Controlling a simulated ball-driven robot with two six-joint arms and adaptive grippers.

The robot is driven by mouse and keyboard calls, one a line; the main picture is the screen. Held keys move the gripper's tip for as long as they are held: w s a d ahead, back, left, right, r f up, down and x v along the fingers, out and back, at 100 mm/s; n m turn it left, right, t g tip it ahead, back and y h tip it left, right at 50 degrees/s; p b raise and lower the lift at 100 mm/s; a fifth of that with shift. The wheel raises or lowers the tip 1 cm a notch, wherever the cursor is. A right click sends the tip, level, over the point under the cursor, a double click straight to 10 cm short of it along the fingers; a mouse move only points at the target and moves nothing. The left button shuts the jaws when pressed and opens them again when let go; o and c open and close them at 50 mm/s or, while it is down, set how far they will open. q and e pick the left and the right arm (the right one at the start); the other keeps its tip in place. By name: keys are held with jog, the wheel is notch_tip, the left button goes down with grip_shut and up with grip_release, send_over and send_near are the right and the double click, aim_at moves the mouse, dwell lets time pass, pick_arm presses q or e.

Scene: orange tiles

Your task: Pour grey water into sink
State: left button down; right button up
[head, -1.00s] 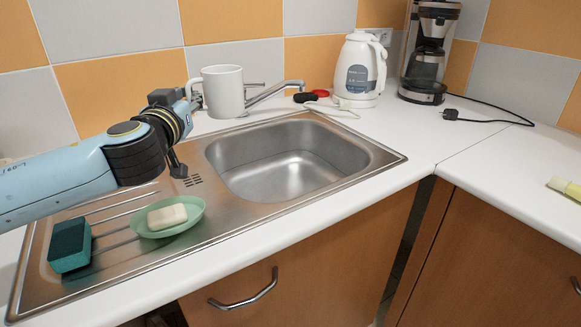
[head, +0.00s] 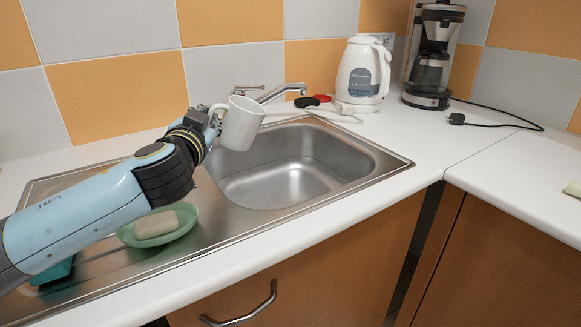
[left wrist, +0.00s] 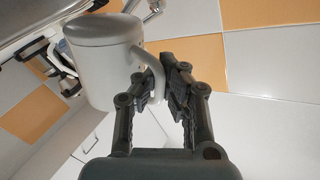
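A white mug (head: 241,123) is held over the left rim of the steel sink basin (head: 300,184), leaning to the right. The inside of the mug is not clear, and I see no water in it. My left gripper (head: 214,113) is at the mug's left side. In the left wrist view, my left gripper (left wrist: 158,88) has its fingers around the handle of the mug (left wrist: 103,62). The basin looks empty. My right gripper does not show.
The faucet (head: 284,92) stands close behind the mug. A green soap dish (head: 190,229) with soap (head: 156,224) lies on the drainboard, partly behind my arm. A white kettle (head: 360,75) and a coffee maker (head: 430,60) stand behind to the right. The right counter is mostly clear.

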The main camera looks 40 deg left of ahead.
aim_at(231, 135)
pick_arm(q)
jog(key=shift+w+d+f, duration=0.2)
jog(key=shift+f, duration=0.05)
jog(key=d+m+p, duration=0.1)
jog(key=w+m+p, duration=0.1)
jog(key=shift+w+d+r+m, duration=0.1)
jog(key=shift+d+m, duration=0.2)
jog(key=shift+d, duration=0.05)
jog(key=shift+w+d+f+m+p, duration=0.1)
jog(key=shift+w+d+f+m, duration=0.1)
jog(key=shift+f+m, duration=0.3)
jog(key=shift+w+d+f+m+p, duration=0.1)
jog(key=shift+d+f+m+p, duration=0.05)
jog(key=shift+f+m, duration=0.35)
jog(key=shift+w+d+f+m+p, duration=0.1)
jog(key=shift+w+d+f+m, duration=0.1)
jog(key=shift+f+m, duration=0.3)
jog(key=shift+s+g, duration=0.1)
jog(key=shift+g, duration=0.2)
